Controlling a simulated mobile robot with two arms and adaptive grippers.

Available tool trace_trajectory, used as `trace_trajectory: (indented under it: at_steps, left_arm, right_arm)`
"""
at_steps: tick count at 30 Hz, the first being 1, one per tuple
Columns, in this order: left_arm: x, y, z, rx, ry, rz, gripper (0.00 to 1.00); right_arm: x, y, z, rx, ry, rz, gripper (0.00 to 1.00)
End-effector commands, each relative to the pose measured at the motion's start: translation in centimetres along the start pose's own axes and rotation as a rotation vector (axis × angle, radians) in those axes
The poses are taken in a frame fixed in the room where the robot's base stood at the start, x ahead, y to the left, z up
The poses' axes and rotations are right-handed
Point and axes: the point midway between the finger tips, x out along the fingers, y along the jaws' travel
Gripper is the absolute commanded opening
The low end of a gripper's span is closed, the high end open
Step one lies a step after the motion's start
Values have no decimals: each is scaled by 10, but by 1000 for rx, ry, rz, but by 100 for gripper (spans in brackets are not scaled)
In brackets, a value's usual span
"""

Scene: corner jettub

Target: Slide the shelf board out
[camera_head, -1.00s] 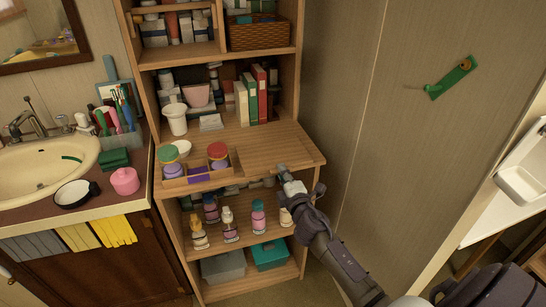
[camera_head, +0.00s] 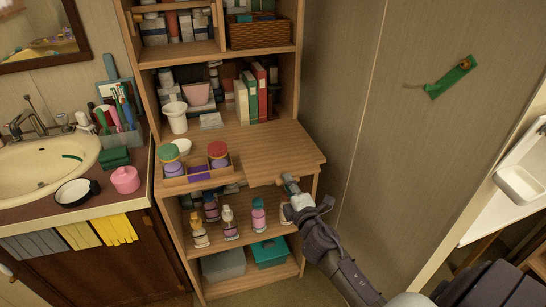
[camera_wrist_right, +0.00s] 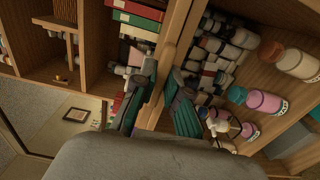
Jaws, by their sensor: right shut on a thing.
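The shelf board (camera_head: 270,149) is a light wooden board at mid height in the shelf unit. It juts out beyond the unit's front. My right gripper (camera_head: 289,184) is at the board's front edge, right of its middle, and is shut on it. In the right wrist view one finger lies on each side of the board's edge (camera_wrist_right: 167,82), and the gripper (camera_wrist_right: 160,98) hides part of that edge. My left gripper is not in view.
A wooden tray (camera_head: 205,182) with jars stands on the board's front left; a white cup (camera_head: 175,118) and books (camera_head: 251,97) stand farther back. Several bottles (camera_head: 229,224) stand below. The sink counter (camera_head: 100,205) is at left, a wall (camera_head: 400,140) at right.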

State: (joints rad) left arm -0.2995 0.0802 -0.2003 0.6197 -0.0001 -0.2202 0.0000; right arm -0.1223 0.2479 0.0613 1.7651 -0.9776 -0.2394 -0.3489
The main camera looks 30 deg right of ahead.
Motion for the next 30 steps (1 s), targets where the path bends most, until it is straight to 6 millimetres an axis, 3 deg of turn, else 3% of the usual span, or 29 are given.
trace_trajectory:
  at_steps: [30]
  left_arm:
    - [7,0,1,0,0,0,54]
  right_arm:
    - [-82,0,0,1,1,1,0]
